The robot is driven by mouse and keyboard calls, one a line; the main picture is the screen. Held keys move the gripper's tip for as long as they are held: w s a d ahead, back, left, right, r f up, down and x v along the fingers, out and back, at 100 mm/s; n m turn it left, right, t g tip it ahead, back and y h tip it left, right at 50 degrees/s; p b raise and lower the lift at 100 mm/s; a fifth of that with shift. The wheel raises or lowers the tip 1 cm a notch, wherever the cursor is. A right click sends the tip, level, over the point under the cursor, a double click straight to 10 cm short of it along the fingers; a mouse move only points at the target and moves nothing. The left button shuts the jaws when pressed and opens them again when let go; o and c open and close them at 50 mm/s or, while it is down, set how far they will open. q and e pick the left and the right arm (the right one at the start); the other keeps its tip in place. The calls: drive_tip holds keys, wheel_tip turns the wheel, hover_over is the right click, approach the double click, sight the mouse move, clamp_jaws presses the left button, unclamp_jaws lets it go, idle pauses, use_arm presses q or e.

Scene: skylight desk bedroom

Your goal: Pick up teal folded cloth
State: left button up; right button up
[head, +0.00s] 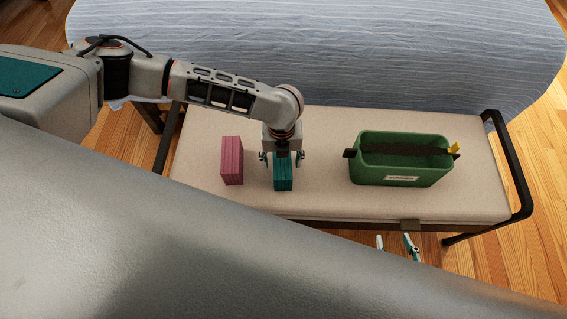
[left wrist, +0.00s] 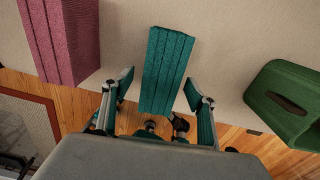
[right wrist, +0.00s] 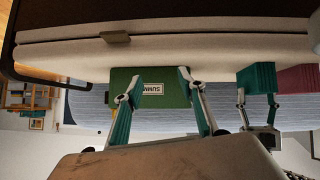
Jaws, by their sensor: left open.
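The teal folded cloth (head: 283,178) stands on the beige bench, and also shows in the left wrist view (left wrist: 165,60) and right wrist view (right wrist: 257,78). My left gripper (head: 282,158) is over it, pointing down. In the left wrist view its fingers (left wrist: 158,84) are apart, one on each side of the cloth, with visible gaps, so the cloth is not gripped. My right gripper (head: 396,242) is open and empty in front of the bench's front edge. Its spread fingers (right wrist: 156,82) show against the green bin in the right wrist view.
A pink folded cloth (head: 232,161) stands just left of the teal one. A green bin (head: 400,181) with a label and a dark bar across its top stands to the right. The beige bench (head: 330,130) has dark end rails (head: 516,180). A bed with striped bedding (head: 330,50) is behind.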

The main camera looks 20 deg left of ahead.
use_arm(q)
drive_tip(key=shift+f, duration=0.8)
drive_tip(key=f+b, duration=0.2)
drive_tip(key=f, duration=0.2)
drive_tip(key=shift+w+f, duration=0.2)
drive_tip(key=shift+w, duration=0.1)
drive_tip(key=shift+r, duration=0.1)
drive_tip(key=c, duration=1.3)
use_arm(e)
drive_tip(key=shift+w+a+r, duration=0.1)
drive_tip(key=shift+w+a, duration=0.3)
drive_tip(key=shift+w, duration=0.1)
